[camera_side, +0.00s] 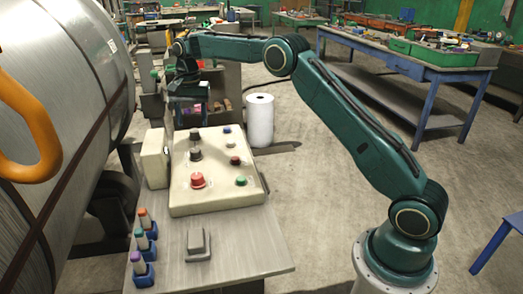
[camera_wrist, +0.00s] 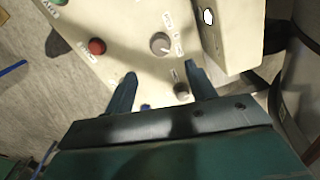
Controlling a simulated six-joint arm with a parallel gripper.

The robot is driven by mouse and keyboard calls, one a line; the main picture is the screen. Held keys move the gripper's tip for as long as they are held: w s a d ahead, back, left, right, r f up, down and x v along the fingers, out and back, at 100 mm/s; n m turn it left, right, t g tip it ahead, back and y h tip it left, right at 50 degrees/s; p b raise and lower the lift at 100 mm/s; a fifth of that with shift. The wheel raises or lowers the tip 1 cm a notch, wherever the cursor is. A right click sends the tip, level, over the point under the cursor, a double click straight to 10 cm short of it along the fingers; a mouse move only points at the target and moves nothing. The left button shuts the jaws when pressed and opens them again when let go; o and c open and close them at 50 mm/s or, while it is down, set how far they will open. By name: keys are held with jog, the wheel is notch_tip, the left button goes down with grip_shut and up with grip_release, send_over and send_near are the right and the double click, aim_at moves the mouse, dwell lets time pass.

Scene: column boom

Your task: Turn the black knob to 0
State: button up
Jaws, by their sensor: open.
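The pale control panel (camera_side: 215,190) carries two dark knobs in its left column: a far knob (camera_side: 195,135) and a middle knob (camera_side: 195,154). Which one the task calls the black knob, I cannot tell. In the wrist view the middle knob (camera_wrist: 160,42) looks grey and lies just beyond my fingertips. The far knob (camera_wrist: 181,90) shows between the fingers, near the right one. My gripper (camera_wrist: 160,70) is open and empty. In the side view my gripper (camera_side: 190,106) hangs above the panel's far end, apart from it.
The panel also has a large red knob (camera_side: 198,180), a dark red button (camera_side: 235,160), a green button (camera_side: 240,181) and a blue button (camera_side: 227,129). A pale box (camera_side: 153,160) stands along its left side. A large metal cylinder (camera_side: 60,120) is further left.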

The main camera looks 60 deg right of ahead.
aim_at(195, 150)
notch_tip(195, 150, down, 11)
jog(key=shift+w+a+f, duration=0.1)
jog(key=shift+w, duration=0.05)
dwell(0.4)
jog(key=c, duration=1)
